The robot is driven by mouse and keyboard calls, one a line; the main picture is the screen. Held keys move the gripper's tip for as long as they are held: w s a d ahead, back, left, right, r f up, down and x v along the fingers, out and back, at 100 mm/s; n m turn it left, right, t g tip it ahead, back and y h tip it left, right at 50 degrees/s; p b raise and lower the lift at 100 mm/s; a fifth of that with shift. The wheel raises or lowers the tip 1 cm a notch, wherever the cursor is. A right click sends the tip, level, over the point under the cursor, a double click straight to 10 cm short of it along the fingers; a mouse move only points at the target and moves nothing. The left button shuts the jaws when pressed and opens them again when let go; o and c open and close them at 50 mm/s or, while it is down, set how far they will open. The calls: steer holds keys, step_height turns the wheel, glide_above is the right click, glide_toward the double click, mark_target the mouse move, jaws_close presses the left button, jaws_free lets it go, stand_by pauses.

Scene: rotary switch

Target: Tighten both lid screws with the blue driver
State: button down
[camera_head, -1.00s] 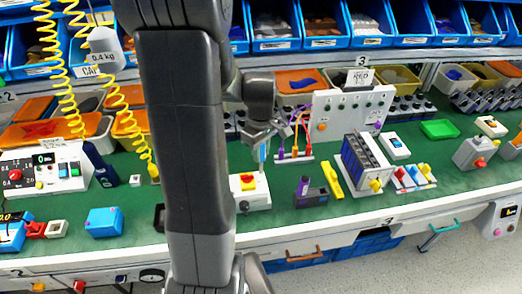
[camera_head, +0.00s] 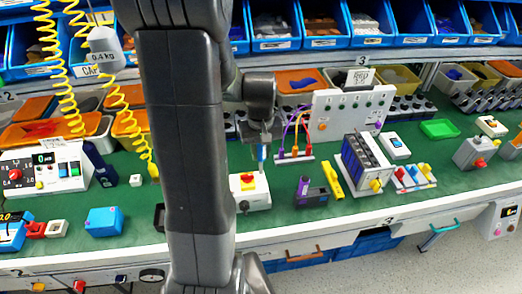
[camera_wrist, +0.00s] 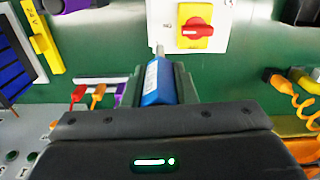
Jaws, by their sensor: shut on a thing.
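My gripper (camera_head: 262,136) is shut on the blue driver (camera_head: 261,153), whose blue handle (camera_wrist: 157,82) shows between the fingers in the wrist view. The driver hangs roughly upright in the head view. Its thin metal shaft (camera_wrist: 160,48) points toward the edge of the white switch box (camera_wrist: 217,46). The box also shows in the head view (camera_head: 257,200), just below the driver. A red rotary knob (camera_wrist: 196,27) sits on a yellow plate on its lid. The lid screws are too small to make out surely, and whether the tip touches the lid cannot be told.
A purple-and-black device (camera_head: 312,196) and a yellow block (camera_head: 332,179) stand right of the box. A white panel (camera_head: 335,118) with cables stands behind. My arm hides the bench left of the box. Green bench surface is free in front of the panel.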

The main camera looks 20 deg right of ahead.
steer(key=m, duration=0.3)
stand_by(0.4)
stand_by(0.7)
steer(key=m, duration=0.5)
steer(key=shift+f, duration=0.1)
steer(key=m, duration=0.3)
steer(key=shift+m, duration=0.5)
steer(key=m, duration=0.4)
steer(key=shift+m, duration=0.4)
steer(key=shift+r+p, duration=2.25)
steer(key=shift+r, duration=0.8)
